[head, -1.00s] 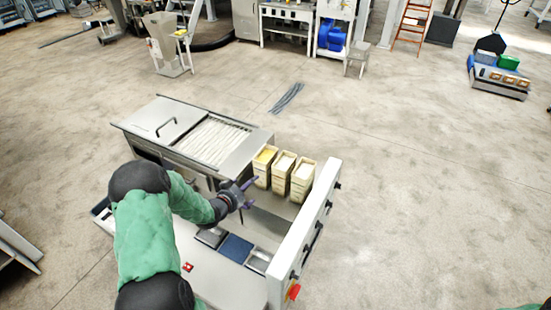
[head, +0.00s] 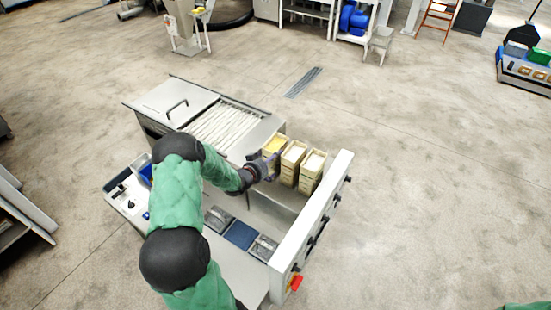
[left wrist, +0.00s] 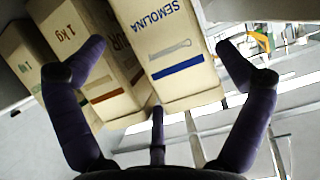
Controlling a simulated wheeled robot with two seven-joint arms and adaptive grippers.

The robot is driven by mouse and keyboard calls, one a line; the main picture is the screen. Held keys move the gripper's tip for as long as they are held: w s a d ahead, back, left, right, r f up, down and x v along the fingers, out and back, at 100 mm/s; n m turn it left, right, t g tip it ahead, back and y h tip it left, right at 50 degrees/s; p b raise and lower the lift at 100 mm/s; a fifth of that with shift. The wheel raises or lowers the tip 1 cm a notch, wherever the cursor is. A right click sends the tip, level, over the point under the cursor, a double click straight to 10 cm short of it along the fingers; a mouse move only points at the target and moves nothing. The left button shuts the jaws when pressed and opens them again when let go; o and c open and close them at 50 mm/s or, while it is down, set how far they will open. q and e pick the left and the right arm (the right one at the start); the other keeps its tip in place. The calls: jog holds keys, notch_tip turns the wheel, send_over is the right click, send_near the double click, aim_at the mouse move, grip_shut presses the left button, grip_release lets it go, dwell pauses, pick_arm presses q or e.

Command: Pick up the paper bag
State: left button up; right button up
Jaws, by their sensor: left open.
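Three paper bags stand in a row on the machine's right part in the head view: left bag (head: 273,146), middle bag (head: 292,160), right bag (head: 312,170). My left gripper (head: 270,166) is at the front of the left bag, partly covering it. In the left wrist view a bag marked SEMOLINA (left wrist: 168,45) lies between the spread fingers of my left gripper (left wrist: 160,50), its print upside down. The fingers are open and do not visibly grip it; whether any touches is unclear. Two more bags are to its left. My right gripper is out of view.
The roller sheeter has a steel lid with a handle (head: 176,106) and a roller bed (head: 224,128) left of the bags. A raised white panel (head: 312,225) with a red knob bounds their right side. Dark and blue trays (head: 240,235) lie in front.

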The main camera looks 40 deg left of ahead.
pick_arm(q)
jog(key=p+x, duration=0.1)
jog(key=x, duration=0.3)
jog(key=shift+w+a, duration=0.2)
jog(key=shift+w, duration=0.15)
jog(key=shift+r, duration=0.1)
jog(key=c, duration=1.6)
jog(key=shift+o, duration=0.2)
jog(key=shift+r, duration=0.1)
